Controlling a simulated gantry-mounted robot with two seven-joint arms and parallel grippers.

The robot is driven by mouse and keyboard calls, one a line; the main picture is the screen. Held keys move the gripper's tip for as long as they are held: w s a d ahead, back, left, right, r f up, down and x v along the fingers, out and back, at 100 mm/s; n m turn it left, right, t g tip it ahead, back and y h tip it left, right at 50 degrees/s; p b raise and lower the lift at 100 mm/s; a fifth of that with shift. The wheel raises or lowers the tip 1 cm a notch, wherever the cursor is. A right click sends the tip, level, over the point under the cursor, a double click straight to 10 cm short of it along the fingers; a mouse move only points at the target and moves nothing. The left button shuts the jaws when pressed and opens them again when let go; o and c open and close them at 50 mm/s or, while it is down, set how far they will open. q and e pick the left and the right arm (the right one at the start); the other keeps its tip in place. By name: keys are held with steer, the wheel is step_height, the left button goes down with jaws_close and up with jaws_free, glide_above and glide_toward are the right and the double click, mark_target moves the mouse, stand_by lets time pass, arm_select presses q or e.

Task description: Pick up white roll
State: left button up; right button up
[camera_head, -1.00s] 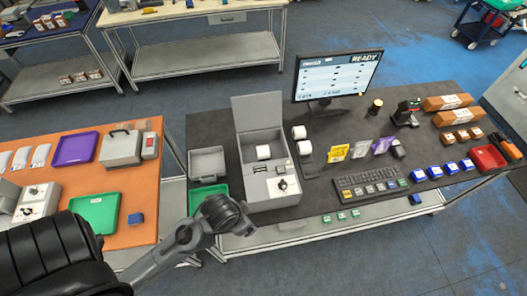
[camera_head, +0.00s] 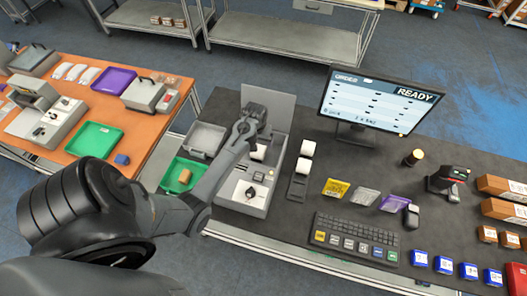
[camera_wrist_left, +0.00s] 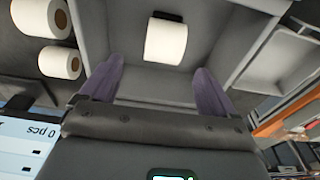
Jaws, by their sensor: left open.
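A white roll (camera_head: 258,152) sits inside the open grey printer box, whose lid (camera_head: 268,106) stands up behind it. The left wrist view shows this roll (camera_wrist_left: 166,42) ahead, between the lines of two purple fingers. My left gripper (camera_head: 252,122) is over the box, near the lid, and its fingertips are hidden in the head view. In the left wrist view the gripper (camera_wrist_left: 160,82) is open and empty, with the roll apart from the fingers. Two more white rolls, an upper one (camera_head: 307,148) and a lower one (camera_head: 303,166), stand to the right of the box. My right gripper is not in view.
A monitor (camera_head: 375,100) stands behind the keyboard (camera_head: 356,238) on the dark table. A grey tray (camera_head: 205,139) and a green tray (camera_head: 170,183) lie left of the box. An orange table (camera_head: 150,130) is further left.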

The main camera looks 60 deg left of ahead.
mark_target(260, 155)
arm_select(q)
steer(key=f, duration=0.3)
steer(key=shift+a+f, duration=0.2)
steer(key=shift+f, duration=0.1)
steer(key=shift+w+a+f+p, duration=0.1)
steer(key=shift+a+f+p, duration=0.1)
steer(key=shift+f, duration=1.4)
steer(key=shift+w+a+f+p, duration=0.1)
steer(key=shift+a+f+p, duration=0.1)
steer(key=shift+f, duration=1.35)
steer(key=c, duration=1.1)
